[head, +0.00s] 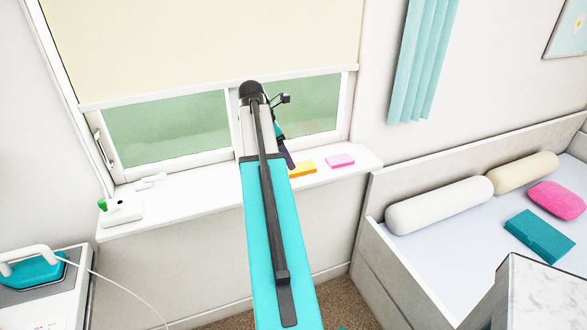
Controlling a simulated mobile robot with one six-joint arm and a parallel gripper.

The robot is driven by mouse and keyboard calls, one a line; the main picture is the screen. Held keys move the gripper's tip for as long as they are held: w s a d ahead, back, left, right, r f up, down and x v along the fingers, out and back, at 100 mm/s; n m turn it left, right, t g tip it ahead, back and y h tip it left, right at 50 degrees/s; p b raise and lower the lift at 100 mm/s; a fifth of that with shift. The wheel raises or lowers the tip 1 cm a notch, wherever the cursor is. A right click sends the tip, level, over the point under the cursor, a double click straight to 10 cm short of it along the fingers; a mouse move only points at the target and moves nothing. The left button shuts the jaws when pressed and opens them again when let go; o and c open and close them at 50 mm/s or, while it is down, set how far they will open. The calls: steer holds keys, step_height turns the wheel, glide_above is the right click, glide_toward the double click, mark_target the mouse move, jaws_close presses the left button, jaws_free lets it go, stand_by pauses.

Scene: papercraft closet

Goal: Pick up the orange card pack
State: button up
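The orange card pack (302,169) lies flat on the white window sill, just right of my arm in the head view. My gripper (287,160) is at the end of the dark wrist, hanging over the sill close to the left side of the orange pack. It is small and dark here, and its fingers are not clear. I cannot tell whether it touches the pack or whether it is open or shut.
A pink pack (340,160) lies on the sill to the right of the orange one. A white socket box with a green item (121,210) sits at the sill's left end. The window (165,124) is behind, and a bed (455,230) stands at right.

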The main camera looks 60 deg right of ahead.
steer(key=shift+s+d+f, duration=0.1)
steer(key=shift+f, duration=0.15)
steer(key=shift+s+d+f+p, duration=0.2)
steer(key=shift+d+f+p, duration=0.1)
steer(key=shift+f+p, duration=0.15)
steer(key=shift+s+d+f+p, duration=0.2)
steer(key=shift+d+f+p, duration=0.15)
steer(key=shift+f, duration=0.1)
steer(key=shift+p+x, duration=0.35)
steer(key=shift+x, duration=1.05)
steer(key=shift+a, duration=0.1)
steer(key=c, duration=1.2)
steer(key=shift+r, duration=0.2)
steer(key=shift+w+r+b, duration=0.1)
steer(key=shift+r+b, duration=0.8)
steer(key=shift+r, duration=0.7)
steer(key=shift+s+a+r+b, duration=0.25)
steer(key=shift+s+a+b, duration=0.55)
steer(key=shift+s, duration=1.7)
steer(key=shift+s+a+r+b, duration=0.2)
steer(key=shift+s+a+b, duration=0.6)
steer(key=shift+s, duration=1.75)
steer(key=shift+s+a+r+b, duration=0.3)
steer(key=shift+s+a, duration=0.9)
steer(key=shift+s, duration=1.3)
